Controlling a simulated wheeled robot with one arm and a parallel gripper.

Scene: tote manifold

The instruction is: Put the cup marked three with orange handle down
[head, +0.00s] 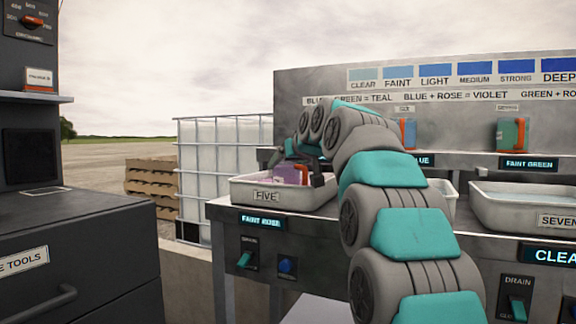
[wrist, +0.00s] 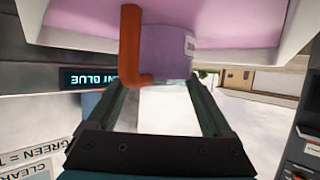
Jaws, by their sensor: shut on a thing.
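The cup (head: 288,174) is violet with an orange handle (head: 304,173) and sits at or inside the rim of the white tote labelled five (head: 312,197). In the wrist view, which is upside down, the cup (wrist: 166,50) has its orange handle (wrist: 131,45) at the left and a small white label whose mark I cannot read. My gripper (wrist: 160,82) is shut on the cup. Pink liquid (wrist: 230,18) shows beside the cup's base. I cannot tell whether the cup touches the tote's floor. My arm partly hides the tote's right side.
A lit "faint rose" sign (head: 262,222) is below the tote. Tote seven (head: 540,218) stands at the right. Another cup (head: 511,134) is at the back panel, above the "faint green" sign (head: 529,163). A dark tool cabinet (head: 75,260) stands at the left.

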